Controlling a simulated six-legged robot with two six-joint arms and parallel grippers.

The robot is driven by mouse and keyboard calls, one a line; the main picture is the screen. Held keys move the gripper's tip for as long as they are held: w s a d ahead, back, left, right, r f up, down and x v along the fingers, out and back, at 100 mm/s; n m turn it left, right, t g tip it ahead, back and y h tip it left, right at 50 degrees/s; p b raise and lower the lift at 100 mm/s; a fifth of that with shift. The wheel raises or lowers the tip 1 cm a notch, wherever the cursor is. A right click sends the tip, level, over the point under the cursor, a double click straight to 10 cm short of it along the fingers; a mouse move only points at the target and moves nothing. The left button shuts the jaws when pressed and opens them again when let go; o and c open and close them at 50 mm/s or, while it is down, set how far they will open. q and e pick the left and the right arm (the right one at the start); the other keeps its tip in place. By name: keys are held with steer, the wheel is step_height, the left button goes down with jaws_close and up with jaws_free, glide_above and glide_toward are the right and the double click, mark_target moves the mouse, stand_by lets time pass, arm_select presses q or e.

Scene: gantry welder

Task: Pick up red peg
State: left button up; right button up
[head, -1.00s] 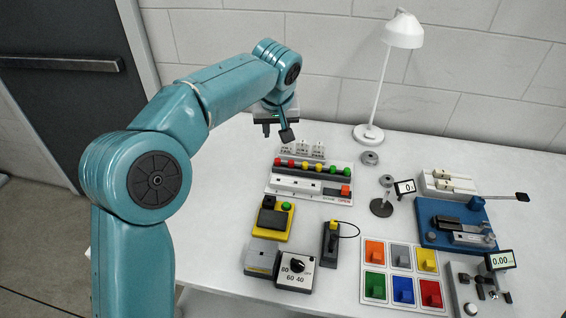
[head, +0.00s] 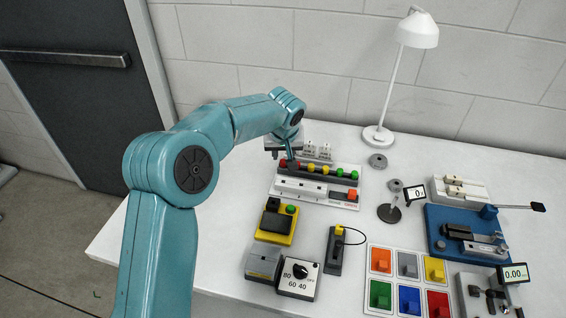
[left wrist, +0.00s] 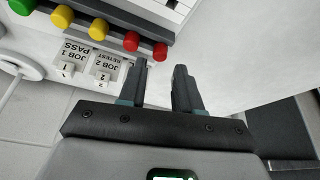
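Red pegs stand at the left end of a dark rail with yellow and green pegs. In the left wrist view two red pegs show, the inner one (left wrist: 131,41) and the end one (left wrist: 160,51). In the head view one red peg (head: 297,166) shows beside my left gripper (head: 289,157), which partly covers that end of the rail. In the left wrist view my left gripper (left wrist: 163,70) is open and empty. The end red peg appears just beyond the gap between its fingertips; I cannot tell the exact distance. My right gripper is not in view.
White job blocks (head: 318,152) stand just behind the rail. A white strip (head: 300,190) lies in front. A yellow box (head: 277,222), a dial box (head: 299,279) and coloured tiles (head: 408,270) are nearer. A lamp (head: 380,135) stands behind. The table's left part is clear.

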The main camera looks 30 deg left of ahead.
arm_select(q)
steer(key=shift+p+x, duration=0.3)
steer(key=shift+x, duration=1.9)
steer(key=shift+w, duration=0.1)
jaws_close()
steer(key=shift+a+r, duration=0.1)
step_height(320, 180, up, 12)
step_height(320, 180, up, 8)
steer(key=p, duration=0.3)
glide_above(283, 160)
steer(key=shift+d, duration=0.2)
steer(key=shift+w, duration=0.1)
